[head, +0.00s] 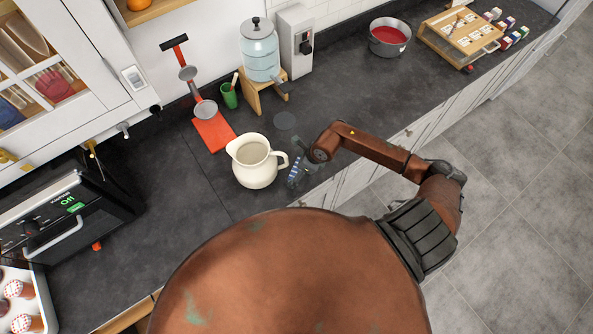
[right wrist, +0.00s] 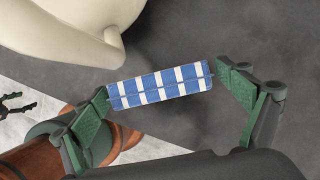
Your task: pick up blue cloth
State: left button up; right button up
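The blue cloth (right wrist: 160,88), folded into a narrow strip with white checks, lies across the space between the fingers of my right gripper (right wrist: 168,88) in the right wrist view. The left finger is at one end of the cloth, and a small gap shows at the other end. The fingers are spread wide. In the head view the cloth (head: 294,176) is a small blue patch on the counter's front part, partly hidden by my right gripper (head: 299,168).
A cream pitcher (head: 254,166) stands close to the left of the cloth, its handle toward my right gripper.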

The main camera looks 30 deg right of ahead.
jog(key=c, duration=1)
jog(key=shift+r, duration=0.1)
